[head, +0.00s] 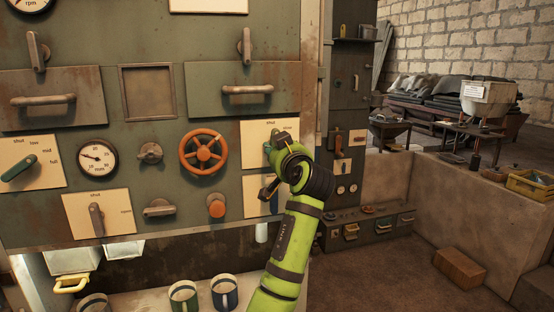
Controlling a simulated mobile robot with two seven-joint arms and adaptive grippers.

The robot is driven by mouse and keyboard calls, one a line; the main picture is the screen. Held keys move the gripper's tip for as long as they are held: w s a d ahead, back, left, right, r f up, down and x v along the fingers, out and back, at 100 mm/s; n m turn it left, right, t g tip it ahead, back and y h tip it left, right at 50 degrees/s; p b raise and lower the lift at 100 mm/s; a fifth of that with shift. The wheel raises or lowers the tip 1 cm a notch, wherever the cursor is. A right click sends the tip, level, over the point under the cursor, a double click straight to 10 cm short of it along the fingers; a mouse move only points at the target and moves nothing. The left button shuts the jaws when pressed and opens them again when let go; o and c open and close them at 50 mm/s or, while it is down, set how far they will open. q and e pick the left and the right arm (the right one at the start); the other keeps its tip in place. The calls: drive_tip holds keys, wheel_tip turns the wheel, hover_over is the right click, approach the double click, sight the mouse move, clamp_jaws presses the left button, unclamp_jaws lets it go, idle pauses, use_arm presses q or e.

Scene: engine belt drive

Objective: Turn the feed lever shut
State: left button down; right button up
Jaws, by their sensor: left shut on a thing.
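My left gripper (281,150) is at the cream plate (254,131) on the right of the green panel, which has the word "shut" and another word along its top. The gripper is shut on a lever on this plate; the gripper hides most of the lever, so its exact angle is hard to tell. Another lever, dark green (18,168), sits on a plate at the far left marked shut, low, mid and full. A grey lever (96,220) stands near upright on a plate below it. No label reading "feed" is legible. My right gripper is out of view.
A red handwheel (203,152) is just left of the gripper, with an orange knob (217,206) below. A lower plate (252,206) is partly hidden by my arm. Mugs (224,293) stand beneath the panel. Open floor lies to the right.

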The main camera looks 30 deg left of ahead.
use_arm(q)
drive_tip(key=shift+f+n+b, duration=0.1)
drive_tip(key=shift+n+b, duration=0.4)
drive_tip(key=shift+n, duration=0.4)
drive_tip(key=c, duration=0.9)
unclamp_jaws()
drive_tip(key=shift+c, duration=0.2)
drive_tip(key=shift+d, duration=0.1)
drive_tip(key=v, duration=1.2)
